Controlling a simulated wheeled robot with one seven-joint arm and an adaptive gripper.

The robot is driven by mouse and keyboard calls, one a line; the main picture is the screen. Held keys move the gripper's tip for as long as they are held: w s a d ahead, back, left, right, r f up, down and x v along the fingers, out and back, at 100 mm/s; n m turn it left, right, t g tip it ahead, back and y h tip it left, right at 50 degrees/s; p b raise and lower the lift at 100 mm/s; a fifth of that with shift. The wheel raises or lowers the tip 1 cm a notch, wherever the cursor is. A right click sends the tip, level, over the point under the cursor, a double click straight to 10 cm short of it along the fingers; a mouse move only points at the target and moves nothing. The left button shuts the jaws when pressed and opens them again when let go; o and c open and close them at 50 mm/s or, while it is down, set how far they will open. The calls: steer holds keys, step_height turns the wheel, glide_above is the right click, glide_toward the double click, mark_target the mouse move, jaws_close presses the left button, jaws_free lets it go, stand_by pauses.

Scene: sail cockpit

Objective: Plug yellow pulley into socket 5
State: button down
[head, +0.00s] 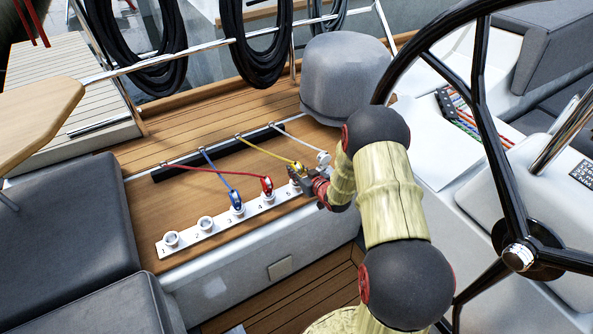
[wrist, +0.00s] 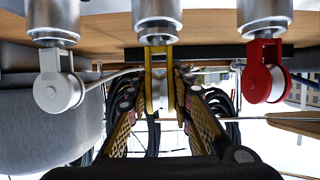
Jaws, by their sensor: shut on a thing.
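The yellow pulley (head: 298,168) is between the fingers of my gripper (head: 303,178), at socket 5 (head: 296,187) on the white strip. In the wrist view, which looks inverted, the yellow pulley (wrist: 149,92) is between my two dark, perforated fingers (wrist: 160,98). Its yellow bracket lines up with a silver socket (wrist: 157,22) and meets or overlaps its end. I cannot tell how deep it sits. A yellow rope (head: 265,148) runs from it to the rear rail. My gripper is shut on the pulley and partly hides socket 5 in the head view.
The red pulley (head: 267,185) and blue pulley (head: 236,198) stand in sockets left of the yellow one. The white pulley (head: 323,158) is close on the right. Sockets 1 (head: 171,238) and 2 (head: 205,223) are empty. The steering wheel (head: 477,80) stands right of my arm.

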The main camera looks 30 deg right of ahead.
steer(key=shift+f, duration=0.25)
steer(key=c, duration=1.5)
jaws_free()
steer(key=v, duration=1.2)
